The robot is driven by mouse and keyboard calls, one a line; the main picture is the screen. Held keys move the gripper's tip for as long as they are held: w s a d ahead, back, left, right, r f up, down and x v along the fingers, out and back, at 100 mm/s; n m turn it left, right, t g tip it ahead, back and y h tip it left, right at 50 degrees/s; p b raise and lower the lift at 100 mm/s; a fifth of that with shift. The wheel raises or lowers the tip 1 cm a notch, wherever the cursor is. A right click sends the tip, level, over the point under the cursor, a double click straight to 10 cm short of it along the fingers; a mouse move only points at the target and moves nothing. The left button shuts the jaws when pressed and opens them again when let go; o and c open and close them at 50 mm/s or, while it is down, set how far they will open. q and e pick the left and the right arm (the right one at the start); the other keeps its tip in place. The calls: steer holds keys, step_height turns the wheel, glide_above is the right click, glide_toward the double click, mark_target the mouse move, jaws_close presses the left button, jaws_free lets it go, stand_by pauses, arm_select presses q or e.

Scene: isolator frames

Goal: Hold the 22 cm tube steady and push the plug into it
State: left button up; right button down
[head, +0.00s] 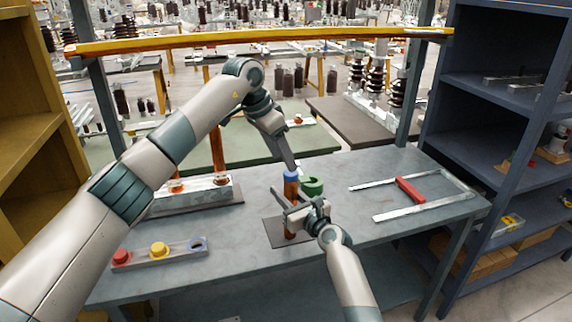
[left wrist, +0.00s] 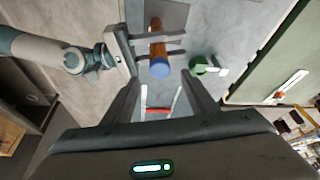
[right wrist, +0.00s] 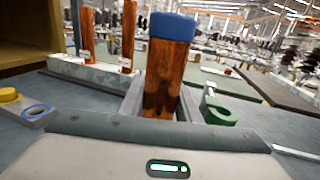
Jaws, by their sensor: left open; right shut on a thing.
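The brown tube (head: 291,192) stands upright on a dark mat (head: 276,235). A blue plug (head: 291,175) sits at its top; it also shows in the left wrist view (left wrist: 159,70) and as a wide cap in the right wrist view (right wrist: 172,27). I cannot tell how deep the plug goes. My right gripper (head: 291,207) is shut around the tube below the plug; its fingers flank the tube in the right wrist view. My left gripper (head: 295,168) is open and empty, just above the plug, its fingers pointing down toward it.
A green cup-like holder (head: 312,185) stands close right of the tube. A block (head: 180,252) at front left holds a red and a yellow plug and an empty blue ring. A rack (head: 215,192) with brown tubes stands behind left. A flat frame with a red bar (head: 409,189) lies right.

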arm_select(q)
steer(key=v, duration=0.6)
steer(key=shift+a+r, duration=0.2)
steer(key=shift+r, duration=0.1)
steer(key=shift+s, duration=0.1)
arm_select(e)
steer(key=c, duration=1.3)
jaws_free()
steer(key=shift+o, duration=0.4)
steer(key=shift+s+d, duration=0.1)
steer(key=v, duration=1.1)
steer(key=shift+s+d, duration=0.2)
steer(key=shift+s, duration=0.15)
arm_select(q)
steer(key=shift+d, duration=0.1)
arm_select(e)
steer(key=shift+f, duration=0.15)
